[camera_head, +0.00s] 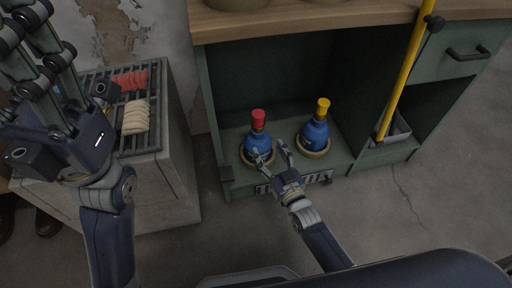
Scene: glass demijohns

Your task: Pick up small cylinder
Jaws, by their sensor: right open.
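Two blue bottles stand upright on the low shelf of the green cabinet, each on a round tan base. The left bottle (256,141) has a red cylindrical cap (258,117); the right bottle (315,134) has a yellow cap (323,106). I cannot tell which thing is the small cylinder. My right gripper (271,151) is open, its fingers pointing at the red-capped bottle. One finger overlaps the bottle's lower front; contact cannot be told. My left gripper (38,45) is raised at the upper left, near the camera, away from the bottles; its finger ends are partly cut off.
The green cabinet (228,85) has side walls and a wooden top (290,20) above the bottles. A yellow pole (404,75) stands right of them. A grill (166,100) with red and pale slices is at left. The floor (375,225) at right is clear.

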